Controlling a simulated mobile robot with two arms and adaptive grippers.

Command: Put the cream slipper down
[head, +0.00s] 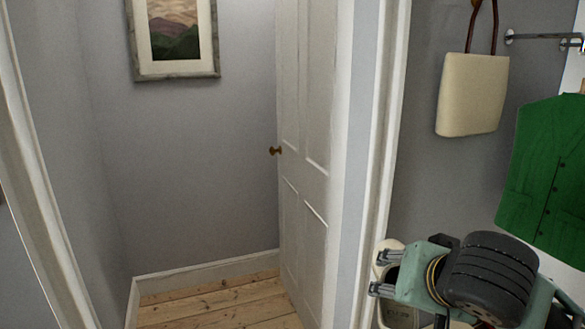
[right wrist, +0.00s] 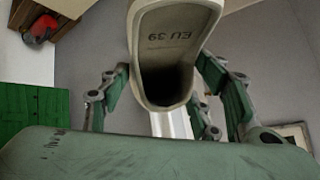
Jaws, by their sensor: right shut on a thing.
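My right gripper (head: 380,272) is at the lower right of the head view, shut on the cream slipper (head: 399,314). In the right wrist view the slipper (right wrist: 176,38) sits between the two green fingers of the gripper (right wrist: 165,90), with its "EU 39" marking and dark opening facing the camera. It is held in the air, and nothing is seen supporting it. In the head view the gripper and wrist hide part of it. My left gripper is in neither view.
A white door (head: 308,150) stands ajar in a doorway, with bare floorboards (head: 215,304) beyond. A cream bag (head: 472,95) and a green garment (head: 545,180) hang at the right, near a metal rail (head: 540,37). A wooden shelf (right wrist: 75,8) shows in the wrist view.

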